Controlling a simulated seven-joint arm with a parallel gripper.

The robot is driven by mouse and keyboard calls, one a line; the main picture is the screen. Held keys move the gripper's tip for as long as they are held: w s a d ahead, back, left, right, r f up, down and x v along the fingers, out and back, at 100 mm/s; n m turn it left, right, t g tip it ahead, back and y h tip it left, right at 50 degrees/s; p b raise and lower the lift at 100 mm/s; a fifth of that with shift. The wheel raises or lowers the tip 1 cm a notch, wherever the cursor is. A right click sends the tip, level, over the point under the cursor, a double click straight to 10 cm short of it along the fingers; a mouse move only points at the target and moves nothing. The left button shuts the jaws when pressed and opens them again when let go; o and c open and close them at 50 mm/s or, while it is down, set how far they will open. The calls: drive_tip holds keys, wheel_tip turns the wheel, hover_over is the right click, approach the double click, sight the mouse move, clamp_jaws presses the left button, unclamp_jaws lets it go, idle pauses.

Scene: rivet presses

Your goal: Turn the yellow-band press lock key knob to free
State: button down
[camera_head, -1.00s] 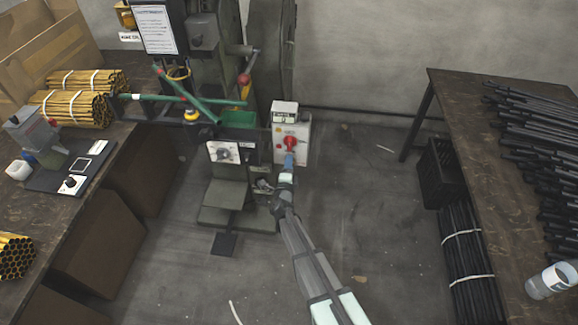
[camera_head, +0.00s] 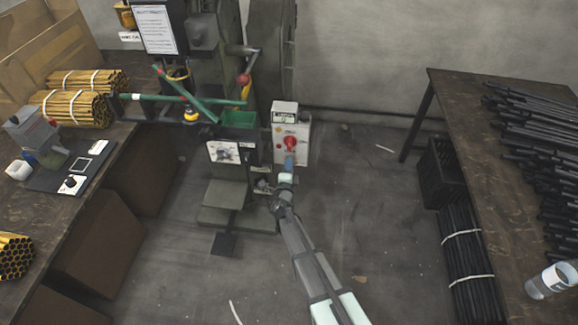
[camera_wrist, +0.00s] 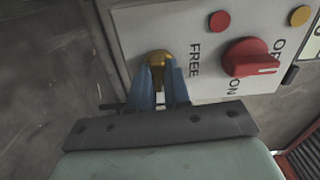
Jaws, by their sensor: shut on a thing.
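The control box (camera_head: 304,148) of the press (camera_head: 208,45) stands at its right side, with a white front panel. In the wrist view a brass-coloured key knob (camera_wrist: 158,56) sits on the panel (camera_wrist: 142,22), near the printed word FREE. My gripper (camera_wrist: 160,70) is shut on this knob, with its blue fingers on either side of it. The fingers hide part of the knob, so I cannot tell which way it points. In the head view my gripper (camera_head: 289,161) is just below the red switch (camera_head: 290,142), and the key knob is hidden there.
In the wrist view a red rotary switch (camera_wrist: 250,58), marked ON, and a red button (camera_wrist: 220,21) are close right of my gripper. A bench with yellow tubes (camera_head: 75,107) stands left, a table with black rods (camera_head: 530,140) right. The floor between is mostly clear.

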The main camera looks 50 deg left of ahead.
drive_tip(key=shift+n, duration=8.6)
drive_tip(key=c, duration=1.1)
unclamp_jaws()
drive_tip(key=shift+d, duration=0.1)
drive_tip(key=v, duration=1.3)
drive_tip(key=shift+s+d, duration=0.2)
drive_tip(key=shift+s, duration=0.1)
